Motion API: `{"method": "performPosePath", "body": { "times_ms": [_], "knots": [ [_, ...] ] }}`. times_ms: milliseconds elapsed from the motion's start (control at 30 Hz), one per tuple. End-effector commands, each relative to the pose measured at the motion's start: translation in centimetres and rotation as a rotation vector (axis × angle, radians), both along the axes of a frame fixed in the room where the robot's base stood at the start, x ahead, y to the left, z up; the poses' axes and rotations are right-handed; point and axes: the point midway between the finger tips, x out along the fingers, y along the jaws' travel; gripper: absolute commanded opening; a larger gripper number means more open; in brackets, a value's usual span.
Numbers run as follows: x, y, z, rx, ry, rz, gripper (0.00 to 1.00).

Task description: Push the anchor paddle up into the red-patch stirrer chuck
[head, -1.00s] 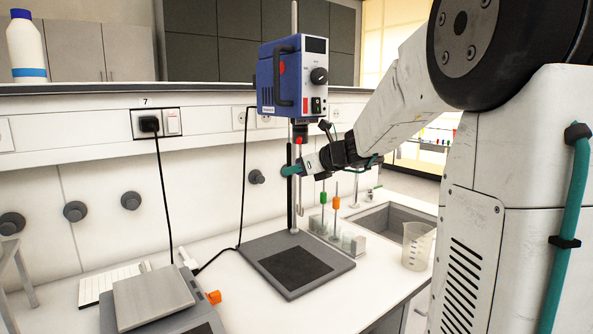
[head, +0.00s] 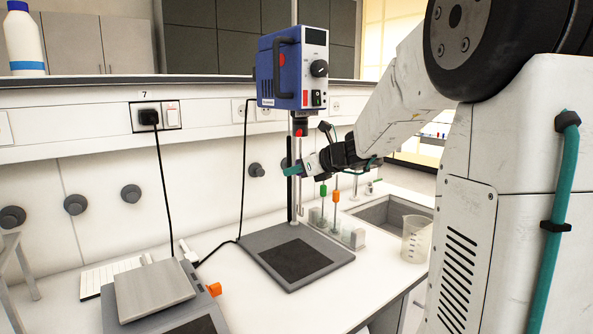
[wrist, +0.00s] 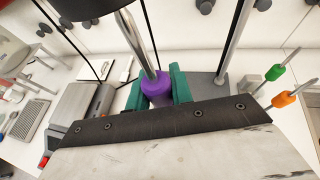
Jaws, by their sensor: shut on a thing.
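My gripper (head: 292,171) is level, in front of the stirrer's stand. In the wrist view its teal fingers (wrist: 159,90) are shut on the purple collar of a steel-shafted paddle (wrist: 157,89), whose shaft rises from the collar. I take this to be the anchor paddle. In the head view, what looks like its curved lower end hangs below the fingers. The stirrer chuck (head: 300,130), black with a red patch, sits under the blue stirrer motor (head: 292,68). It is above my gripper, with a visible gap. The shaft tip's alignment with the chuck cannot be told.
A green-collared tool (head: 323,191) and an orange-collared tool (head: 336,197) stand in a rack at right. A beaker (head: 416,240) stands by the sink (head: 393,212). The stand's base plate (head: 333,262) lies below. A balance (head: 154,288) is at front left.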

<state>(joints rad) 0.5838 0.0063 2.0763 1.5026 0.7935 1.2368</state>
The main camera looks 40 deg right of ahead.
Motion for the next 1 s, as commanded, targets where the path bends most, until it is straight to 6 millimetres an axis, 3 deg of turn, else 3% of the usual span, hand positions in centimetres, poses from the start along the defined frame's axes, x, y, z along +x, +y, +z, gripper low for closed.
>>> {"method": "performPosePath", "body": {
  "times_ms": [1000],
  "knots": [
    [0.0,0.0,2.1,-0.001,-0.001,0.0,0.0]
  ]
}}
